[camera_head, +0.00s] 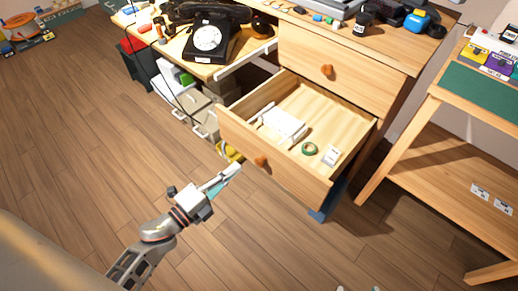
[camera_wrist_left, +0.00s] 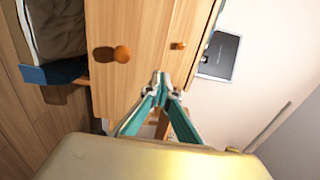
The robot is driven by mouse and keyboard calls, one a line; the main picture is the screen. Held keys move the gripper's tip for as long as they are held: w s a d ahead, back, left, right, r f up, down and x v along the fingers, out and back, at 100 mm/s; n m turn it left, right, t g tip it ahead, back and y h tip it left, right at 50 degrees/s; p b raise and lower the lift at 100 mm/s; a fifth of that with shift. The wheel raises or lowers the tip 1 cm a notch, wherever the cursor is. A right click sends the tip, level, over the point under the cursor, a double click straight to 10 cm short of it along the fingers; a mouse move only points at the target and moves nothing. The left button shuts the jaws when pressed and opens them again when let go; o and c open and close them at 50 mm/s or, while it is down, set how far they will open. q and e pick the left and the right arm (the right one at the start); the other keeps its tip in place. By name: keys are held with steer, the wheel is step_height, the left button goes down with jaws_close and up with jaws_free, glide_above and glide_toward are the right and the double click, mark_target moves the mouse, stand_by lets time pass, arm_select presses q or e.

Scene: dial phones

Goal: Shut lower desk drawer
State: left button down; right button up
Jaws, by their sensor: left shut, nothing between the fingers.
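The lower desk drawer (camera_head: 277,158) is pulled out, its wooden front facing me with an orange-brown knob (camera_head: 262,161). Inside lie white papers, a green tape roll (camera_head: 309,149) and a small white item (camera_head: 331,155). My left gripper (camera_head: 236,168) is shut and empty, just left of the knob in the head view; I cannot tell whether it touches the drawer front. In the left wrist view its fingertips (camera_wrist_left: 160,82) meet in front of a wooden front with a knob (camera_wrist_left: 122,54). Small pale tips at the head view's bottom edge may be my right gripper (camera_head: 357,289).
The upper drawer (camera_head: 340,75) above is shut. A black dial phone (camera_head: 208,38) stands on the desk. Bins and boxes (camera_head: 190,110) fill the space under the desk at left. A wooden side table (camera_head: 450,140) stands at right. The floor in front is clear.

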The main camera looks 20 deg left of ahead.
mark_target(265, 143)
arm_select(q)
steer(key=x, duration=1)
steer(key=shift+f+b, duration=0.1)
steer(key=shift+b, duration=0.2)
steer(key=shift+w+d, duration=0.15)
steer(key=shift+w, duration=0.1)
arm_select(e)
steer(key=shift+w+a+r, duration=0.1)
steer(key=shift+a+r, duration=0.05)
steer(key=shift+r, duration=0.1)
arm_select(q)
steer(key=shift+w, duration=0.1)
